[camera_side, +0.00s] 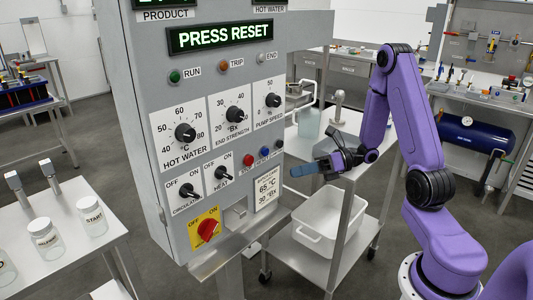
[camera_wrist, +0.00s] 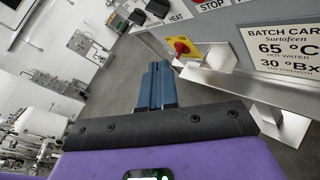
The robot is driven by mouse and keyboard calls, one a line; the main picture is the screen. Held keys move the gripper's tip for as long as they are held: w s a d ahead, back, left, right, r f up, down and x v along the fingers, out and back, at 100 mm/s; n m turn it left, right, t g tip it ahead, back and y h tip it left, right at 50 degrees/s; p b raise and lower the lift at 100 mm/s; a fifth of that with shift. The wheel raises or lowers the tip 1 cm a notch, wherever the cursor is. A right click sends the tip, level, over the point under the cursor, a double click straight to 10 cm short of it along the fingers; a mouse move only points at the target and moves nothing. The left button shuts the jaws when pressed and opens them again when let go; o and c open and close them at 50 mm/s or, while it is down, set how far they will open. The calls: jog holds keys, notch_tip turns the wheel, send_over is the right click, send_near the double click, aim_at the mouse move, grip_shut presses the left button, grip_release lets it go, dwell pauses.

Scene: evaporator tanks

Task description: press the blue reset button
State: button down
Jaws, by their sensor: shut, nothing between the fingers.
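The blue button (camera_side: 264,152) is on the lower right of the grey control panel (camera_side: 139,95) in the side view, between a red button and another small button. Its label is too small to read. It does not show in the wrist view. My gripper (camera_side: 294,171) is shut and empty, its blue fingers together. In the side view it is to the right of the blue button and a little lower, seemingly apart from the panel. The panel display (camera_side: 221,36) reads PRESS RESET.
A red button (camera_side: 248,160) sits left of the blue one. A batch card (camera_side: 267,190) is below, and a red rotary switch (camera_side: 208,229) on yellow is lower left. A metal ledge (camera_side: 225,253) juts out under the panel. A white bin (camera_side: 322,222) stands on a cart.

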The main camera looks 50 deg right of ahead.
aim_at(265, 152)
jog(key=d+m, duration=0.1)
jog(key=d+t+h, duration=0.1)
jog(key=w+d+m+t, duration=0.1)
jog(key=shift+d+f+m+h, duration=0.1)
jog(key=shift+f+m+h, duration=0.2)
jog(key=shift+w, duration=0.15)
jog(key=w, duration=0.8)
jog(key=shift+w, duration=0.3)
dwell(1.8)
jog(key=shift+w, duration=0.4)
jog(key=shift+w, duration=0.4)
dwell(0.7)
jog(key=shift+s, duration=0.8)
